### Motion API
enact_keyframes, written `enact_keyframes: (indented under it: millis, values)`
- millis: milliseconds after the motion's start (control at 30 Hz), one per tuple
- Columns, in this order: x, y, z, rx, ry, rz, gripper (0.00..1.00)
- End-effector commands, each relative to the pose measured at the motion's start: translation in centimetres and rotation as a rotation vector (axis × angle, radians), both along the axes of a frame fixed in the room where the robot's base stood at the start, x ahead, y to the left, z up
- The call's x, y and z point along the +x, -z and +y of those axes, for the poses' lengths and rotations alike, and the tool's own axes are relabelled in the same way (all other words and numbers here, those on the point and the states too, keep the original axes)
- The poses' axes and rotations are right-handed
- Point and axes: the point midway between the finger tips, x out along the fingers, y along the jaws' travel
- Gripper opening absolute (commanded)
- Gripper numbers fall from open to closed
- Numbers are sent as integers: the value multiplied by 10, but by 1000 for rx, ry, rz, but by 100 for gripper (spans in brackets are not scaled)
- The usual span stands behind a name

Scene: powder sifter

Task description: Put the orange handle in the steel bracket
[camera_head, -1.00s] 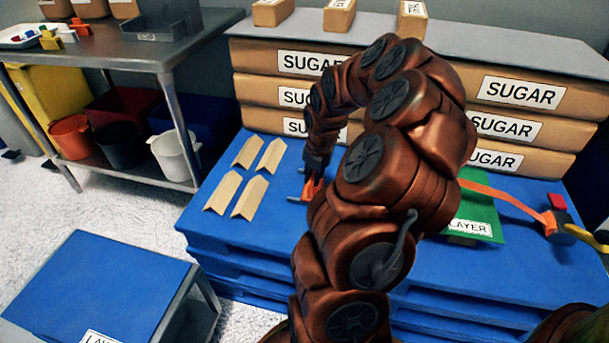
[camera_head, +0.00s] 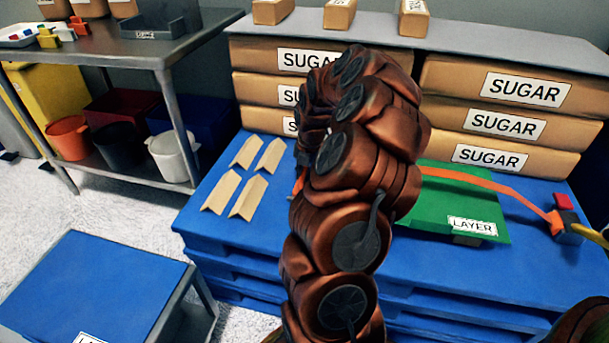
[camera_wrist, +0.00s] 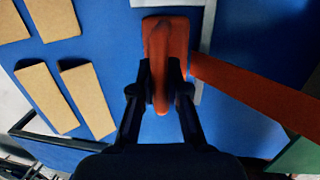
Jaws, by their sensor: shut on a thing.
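The orange handle (camera_wrist: 165,45) is in the middle of the wrist view, above the blue pallet surface. My gripper (camera_wrist: 160,75) has its two black fingers closed on either side of the handle's near end. In the head view only a sliver of orange (camera_head: 299,181) shows beside my arm, which hides most of the gripper and handle. A pale grey strip (camera_wrist: 207,12) lies just behind and right of the handle in the wrist view. I cannot tell whether it is the steel bracket. No other clear bracket shows.
Several cardboard corner pieces (camera_head: 222,191) lie left on the blue pallet (camera_head: 215,232). An orange strap (camera_head: 490,187) crosses a green sheet (camera_head: 440,205) labelled LAYER. SUGAR boxes (camera_head: 500,120) stand behind. A steel table (camera_head: 150,52) is at left, a blue-topped stand (camera_head: 95,285) in front.

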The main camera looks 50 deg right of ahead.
Motion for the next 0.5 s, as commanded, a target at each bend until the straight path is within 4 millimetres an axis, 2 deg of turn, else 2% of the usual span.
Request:
enact_keyframes:
  millis: [300,333,500]
  values:
    - [0,1,0,-1,1,0,0]
    - [0,1,0,-1,1,0,15]
    - [0,1,-1,-1,1,0,33]
